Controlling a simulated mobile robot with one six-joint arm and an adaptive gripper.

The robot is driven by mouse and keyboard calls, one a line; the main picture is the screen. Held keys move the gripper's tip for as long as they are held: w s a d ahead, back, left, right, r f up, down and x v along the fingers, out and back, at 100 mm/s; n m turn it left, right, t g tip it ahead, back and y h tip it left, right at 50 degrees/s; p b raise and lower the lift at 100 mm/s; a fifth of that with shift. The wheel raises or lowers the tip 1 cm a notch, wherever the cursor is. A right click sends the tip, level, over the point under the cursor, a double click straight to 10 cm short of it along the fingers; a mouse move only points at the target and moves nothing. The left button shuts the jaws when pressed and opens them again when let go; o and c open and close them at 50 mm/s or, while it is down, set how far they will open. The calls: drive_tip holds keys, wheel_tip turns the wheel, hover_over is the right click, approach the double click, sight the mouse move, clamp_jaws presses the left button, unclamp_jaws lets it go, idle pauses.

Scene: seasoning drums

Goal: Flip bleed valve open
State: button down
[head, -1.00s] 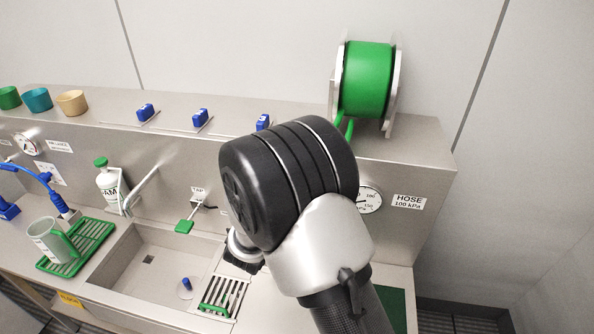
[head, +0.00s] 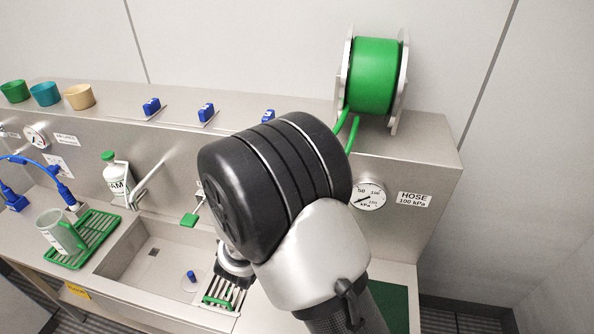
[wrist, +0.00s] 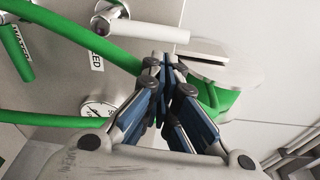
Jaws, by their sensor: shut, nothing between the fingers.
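In the wrist view a pale cylindrical lever (wrist: 155,31) sticks out from a round pivot with a dark red centre. A partly hidden label (wrist: 97,62) ending in "EED" is below it, so this looks like the bleed valve. My gripper (wrist: 168,62) is shut and empty, its fingertips just below the lever in the picture. I cannot tell whether they touch it. In the head view my arm hides the gripper and the valve.
In the head view a green hose reel (head: 374,76) stands on the ledge above a gauge (head: 368,196). The sink (head: 150,262) is at left.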

drive_tip(key=v, duration=0.7)
drive_tip(key=shift+s, duration=0.2)
